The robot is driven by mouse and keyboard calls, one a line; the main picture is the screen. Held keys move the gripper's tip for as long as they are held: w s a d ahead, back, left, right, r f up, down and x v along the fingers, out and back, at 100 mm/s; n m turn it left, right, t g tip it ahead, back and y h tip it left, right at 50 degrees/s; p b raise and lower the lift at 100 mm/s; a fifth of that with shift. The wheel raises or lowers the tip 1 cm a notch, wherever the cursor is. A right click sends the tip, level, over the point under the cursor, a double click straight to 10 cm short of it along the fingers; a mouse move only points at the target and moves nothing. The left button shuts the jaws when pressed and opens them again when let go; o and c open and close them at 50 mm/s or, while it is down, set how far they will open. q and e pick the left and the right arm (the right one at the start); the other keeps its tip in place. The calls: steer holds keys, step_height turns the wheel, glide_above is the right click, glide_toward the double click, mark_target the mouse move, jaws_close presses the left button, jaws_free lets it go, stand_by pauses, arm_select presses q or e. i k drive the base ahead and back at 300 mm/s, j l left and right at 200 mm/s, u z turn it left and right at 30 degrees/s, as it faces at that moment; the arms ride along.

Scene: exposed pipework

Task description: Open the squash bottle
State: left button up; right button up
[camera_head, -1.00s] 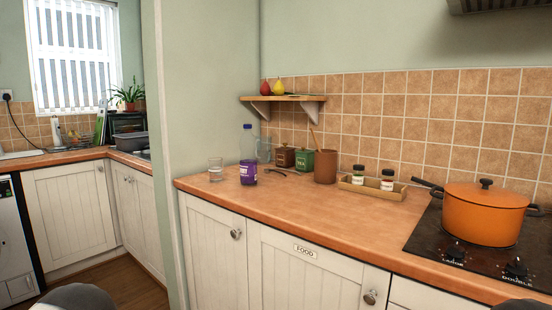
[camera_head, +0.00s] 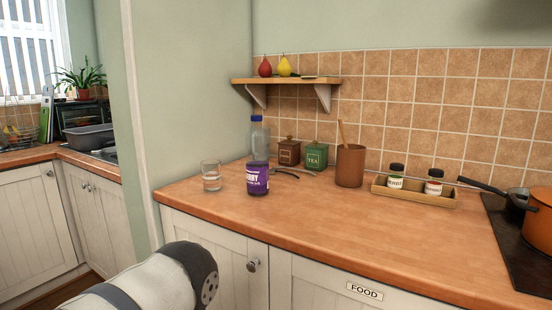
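The squash bottle (camera_head: 258,178) stands upright near the left end of the wooden worktop. It has a clear neck, a purple label and a blue cap (camera_head: 256,118) that is on. Dark liquid shows in its lower part. A glass (camera_head: 211,176) with a little clear liquid stands just left of it. A grey and white rounded part of my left arm comes in at the lower left, in front of the cupboards and well short of the bottle. Neither gripper's fingers are in view.
A dark bottle opener-like utensil (camera_head: 285,173) lies right of the bottle. Behind are a brown canister (camera_head: 289,152) and a green tea canister (camera_head: 315,155). A utensil pot (camera_head: 350,166), a jar tray (camera_head: 413,194) and an orange pot (camera_head: 539,222) stand further right. The front worktop is clear.

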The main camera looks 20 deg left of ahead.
mark_target(257, 143)
steer(key=i+j+z, duration=0.15)
steer(key=j+z, duration=0.25)
steer(key=j, duration=0.35)
steer(key=j+z, duration=0.4)
steer(key=j, duration=0.35)
steer(key=i, duration=0.05)
